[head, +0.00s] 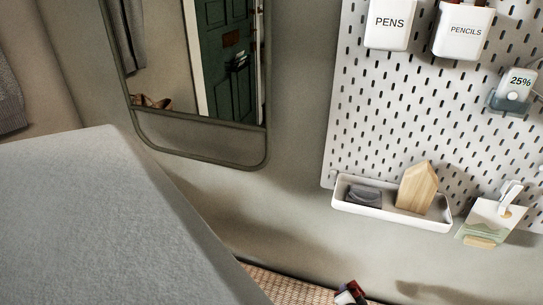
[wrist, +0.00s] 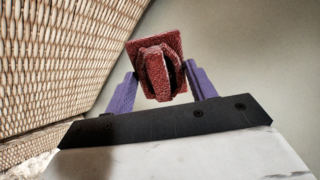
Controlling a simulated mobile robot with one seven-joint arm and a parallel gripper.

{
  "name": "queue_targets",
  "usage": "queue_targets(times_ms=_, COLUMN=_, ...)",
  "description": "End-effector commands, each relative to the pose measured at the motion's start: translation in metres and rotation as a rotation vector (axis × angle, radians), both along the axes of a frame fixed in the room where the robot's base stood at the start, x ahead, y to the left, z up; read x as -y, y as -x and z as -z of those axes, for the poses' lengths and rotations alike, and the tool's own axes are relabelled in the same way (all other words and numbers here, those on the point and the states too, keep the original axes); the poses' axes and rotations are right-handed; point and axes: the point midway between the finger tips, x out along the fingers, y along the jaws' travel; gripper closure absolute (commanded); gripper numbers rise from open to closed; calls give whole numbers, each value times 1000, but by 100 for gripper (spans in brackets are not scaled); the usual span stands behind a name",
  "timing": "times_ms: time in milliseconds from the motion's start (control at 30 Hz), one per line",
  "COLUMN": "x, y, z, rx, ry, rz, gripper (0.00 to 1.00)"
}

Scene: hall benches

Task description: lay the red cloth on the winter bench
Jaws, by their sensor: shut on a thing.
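The red cloth (wrist: 158,65) is folded and bunched between the two purple fingers of my gripper (wrist: 160,85) in the wrist view. My gripper is shut on it, and the cloth stands out past the fingertips. In the head view a small dark red bit of the cloth (head: 350,291) shows at the bottom edge, in front of the wall. A woven wicker surface (wrist: 60,60) runs close along the left of my gripper in the wrist view. I cannot tell which bench is the winter bench; no label for it shows.
A large grey block-like surface (head: 90,210) fills the left of the head view. A mirror (head: 210,145) and a pegboard (head: 350,120) with cups hang on the wall. A white tray (head: 385,212) juts out below. Woven wicker (head: 285,287) shows at the bottom.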

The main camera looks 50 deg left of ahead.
Motion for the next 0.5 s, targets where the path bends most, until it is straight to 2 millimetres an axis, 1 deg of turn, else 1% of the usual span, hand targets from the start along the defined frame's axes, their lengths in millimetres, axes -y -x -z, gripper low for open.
queue_targets(times_ms=33, x=-13, y=9, z=-7, rx=-46, ry=34, rz=-48, gripper=63)
queue_targets(times_ms=100, x=-28, y=24, z=-11, rx=-118, ry=96, rz=-115, gripper=63)
queue_targets(times_ms=167, x=-39, y=39, z=-14, rx=-182, ry=153, rz=-174, gripper=63)
queue_targets(times_ms=233, x=-51, y=59, z=-19, rx=-250, ry=226, rz=-243, gripper=63)
queue_targets(times_ms=367, x=-66, y=100, z=-34, rx=-366, ry=380, rz=-375, gripper=63)
queue_targets(times_ms=500, x=-71, y=148, z=-54, rx=-456, ry=544, rz=-503, gripper=63)
